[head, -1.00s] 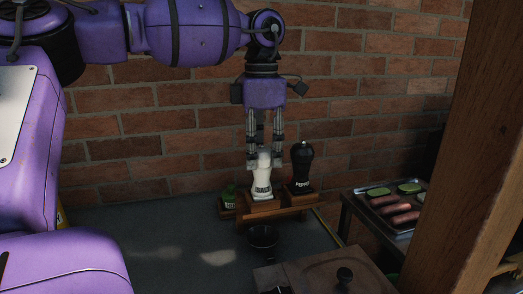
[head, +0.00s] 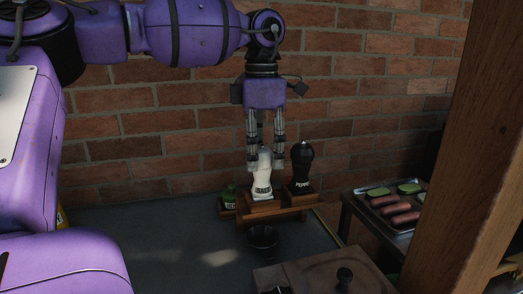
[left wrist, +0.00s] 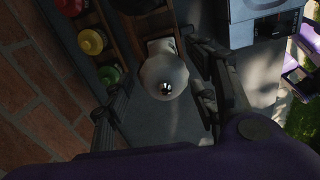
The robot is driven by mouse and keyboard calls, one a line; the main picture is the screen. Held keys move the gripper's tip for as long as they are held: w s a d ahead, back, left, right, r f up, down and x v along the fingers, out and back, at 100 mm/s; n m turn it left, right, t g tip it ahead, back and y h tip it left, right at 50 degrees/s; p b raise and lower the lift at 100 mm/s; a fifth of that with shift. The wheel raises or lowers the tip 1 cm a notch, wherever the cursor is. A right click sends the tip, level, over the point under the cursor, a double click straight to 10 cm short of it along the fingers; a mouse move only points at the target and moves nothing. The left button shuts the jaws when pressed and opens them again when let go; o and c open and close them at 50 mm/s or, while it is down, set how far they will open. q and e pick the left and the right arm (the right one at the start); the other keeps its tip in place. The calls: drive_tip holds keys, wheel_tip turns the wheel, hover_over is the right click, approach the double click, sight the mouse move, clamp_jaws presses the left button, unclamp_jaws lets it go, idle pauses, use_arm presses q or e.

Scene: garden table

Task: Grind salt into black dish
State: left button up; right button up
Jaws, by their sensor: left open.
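The white salt grinder (head: 262,178) stands upright on a wooden stand (head: 264,205) by the brick wall. My left gripper (head: 264,164) points down over it, its fingers on both sides of the grinder's top. The fingers are open. In the left wrist view, the grinder's round white top with a metal knob (left wrist: 165,78) lies between the spread fingers of my left gripper (left wrist: 160,115), with gaps visible at the sides. The black dish (head: 262,238) sits on the table in front of the stand. My right gripper does not show.
The black pepper grinder (head: 301,167) stands right beside the salt grinder. A green bottle (head: 229,196) is to the left. A tray of sausages (head: 396,208) is further right. The table's left part (head: 160,245) is clear.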

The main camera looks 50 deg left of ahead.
sight(261, 148)
use_arm(q)
wheel_tip(261, 148, up, 12)
idle(0.6)
